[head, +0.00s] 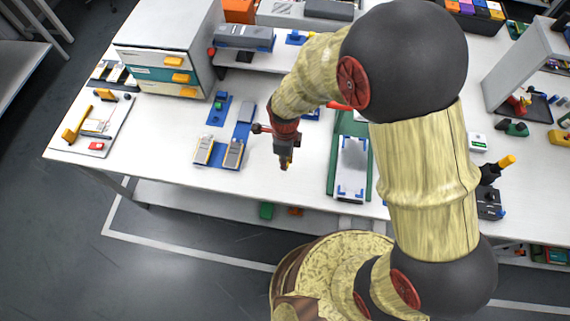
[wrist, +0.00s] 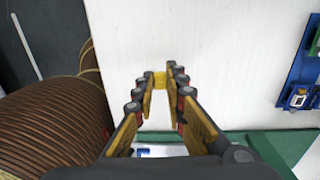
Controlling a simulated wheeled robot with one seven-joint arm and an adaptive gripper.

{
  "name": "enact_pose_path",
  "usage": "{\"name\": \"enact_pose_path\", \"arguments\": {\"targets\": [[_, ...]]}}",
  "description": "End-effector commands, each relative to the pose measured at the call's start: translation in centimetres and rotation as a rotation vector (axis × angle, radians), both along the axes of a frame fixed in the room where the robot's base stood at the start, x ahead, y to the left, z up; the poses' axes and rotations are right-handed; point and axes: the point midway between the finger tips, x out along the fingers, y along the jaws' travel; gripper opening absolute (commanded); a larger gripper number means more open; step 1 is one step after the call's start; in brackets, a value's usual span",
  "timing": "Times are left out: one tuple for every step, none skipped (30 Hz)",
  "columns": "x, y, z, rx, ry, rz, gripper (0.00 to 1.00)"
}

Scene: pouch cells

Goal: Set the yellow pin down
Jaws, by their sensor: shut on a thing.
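My gripper (head: 285,160) is above the white table, between the blue fixtures on the left and the green tray. In the wrist view my gripper (wrist: 161,80) is shut on a small yellow pin (wrist: 159,79), which shows between its fingertips over bare white tabletop. In the head view the pin is too small to tell apart from the yellow fingers. Whether the pin touches the table is unclear.
The green tray (head: 332,176) holds a pale flat cell to the right of my gripper. Blue fixtures (head: 218,153) with pouch cells lie to the left. A drawer cabinet (head: 165,58) stands at the back left. The white tabletop (head: 268,183) near my gripper is clear.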

Motion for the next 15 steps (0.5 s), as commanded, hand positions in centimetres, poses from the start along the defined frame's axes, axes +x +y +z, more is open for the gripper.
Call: {"name": "enact_pose_path", "arguments": {"targets": [[-0.2, -0.1, -1.2, -0.002, 0.003, 0.000, 0.01], [-0.1, -0.1, -1.6, -0.002, 0.003, 0.000, 0.01], [-0.2, -0.1, -2.1, -0.002, 0.003, 0.000, 0.01], [-0.2, -0.1, -2.4, -0.002, 0.003, 0.000, 0.01], [-0.2, -0.1, -2.5, -0.002, 0.002, 0.000, 0.01], [-0.1, -0.1, -2.5, -0.001, 0.002, 0.000, 0.01], [-0.1, -0.1, -2.4, -0.001, 0.001, 0.000, 0.01], [-0.1, -0.1, -2.4, -0.001, 0.001, 0.000, 0.01], [-0.1, -0.1, -2.4, -0.001, 0.001, 0.000, 0.01], [-0.1, -0.1, -2.3, -0.001, 0.001, 0.000, 0.01], [-0.1, -0.1, -2.3, -0.001, 0.001, 0.000, 0.01], [-0.1, -0.1, -2.4, -0.001, 0.001, 0.000, 0.01], [-0.1, -0.1, -2.4, -0.001, 0.001, 0.000, 0.01], [-0.1, -0.1, -2.5, -0.001, 0.001, 0.000, 0.01], [-0.1, -0.1, -2.6, -0.001, 0.001, 0.000, 0.01]]}}
